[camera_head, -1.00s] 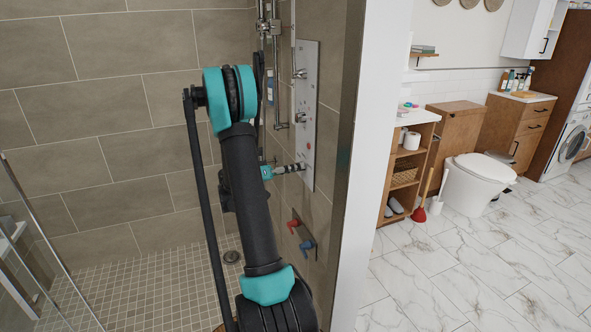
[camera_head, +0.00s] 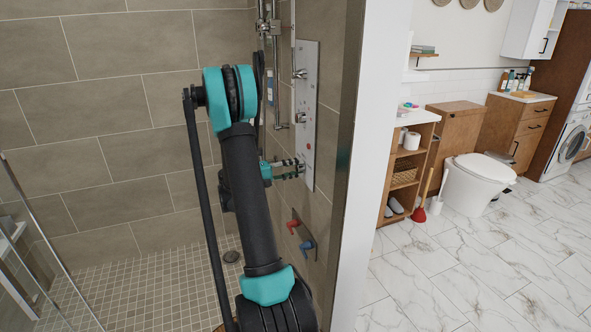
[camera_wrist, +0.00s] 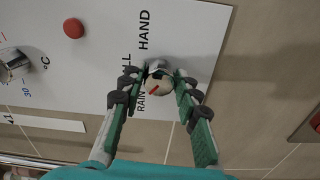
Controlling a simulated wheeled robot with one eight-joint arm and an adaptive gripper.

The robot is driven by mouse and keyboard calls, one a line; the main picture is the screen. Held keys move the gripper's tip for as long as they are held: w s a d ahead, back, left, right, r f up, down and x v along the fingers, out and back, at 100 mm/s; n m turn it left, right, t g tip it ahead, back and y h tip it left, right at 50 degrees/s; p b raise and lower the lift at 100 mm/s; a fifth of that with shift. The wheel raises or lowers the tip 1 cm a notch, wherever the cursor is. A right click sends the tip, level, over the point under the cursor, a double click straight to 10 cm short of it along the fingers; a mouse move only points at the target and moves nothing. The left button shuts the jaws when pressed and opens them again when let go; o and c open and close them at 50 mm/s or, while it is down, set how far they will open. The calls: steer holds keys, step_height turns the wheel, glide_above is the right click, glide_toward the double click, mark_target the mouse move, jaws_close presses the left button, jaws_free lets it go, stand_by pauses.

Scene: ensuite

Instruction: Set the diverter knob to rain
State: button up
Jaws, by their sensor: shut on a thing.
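The diverter knob (camera_wrist: 159,84) is a small round metal knob with a red mark, on a white shower panel (camera_wrist: 100,65). The labels HAND, RAIN and a partly covered one ending in LL are printed beside it. The red mark slants to the lower left in the wrist view, on the side of the RAIN label. My gripper (camera_wrist: 157,73) is shut on the knob, with one finger on each side of it. In the head view my gripper (camera_head: 298,169) reaches the lower part of the panel (camera_head: 307,85), and its fingers hide the knob.
A red button (camera_wrist: 74,28) and a temperature knob (camera_wrist: 14,65) are on the same panel. Red (camera_head: 293,224) and blue (camera_head: 307,245) valve handles stick out of the wall below. A wall edge (camera_head: 352,150) stands close to the right of the panel.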

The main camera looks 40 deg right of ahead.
steer(key=shift+n, duration=0.6)
steer(key=o, duration=1.2)
steer(key=shift+c, duration=0.2)
steer(key=shift+a, duration=0.15)
steer(key=v, duration=1.2)
steer(key=shift+f, duration=0.1)
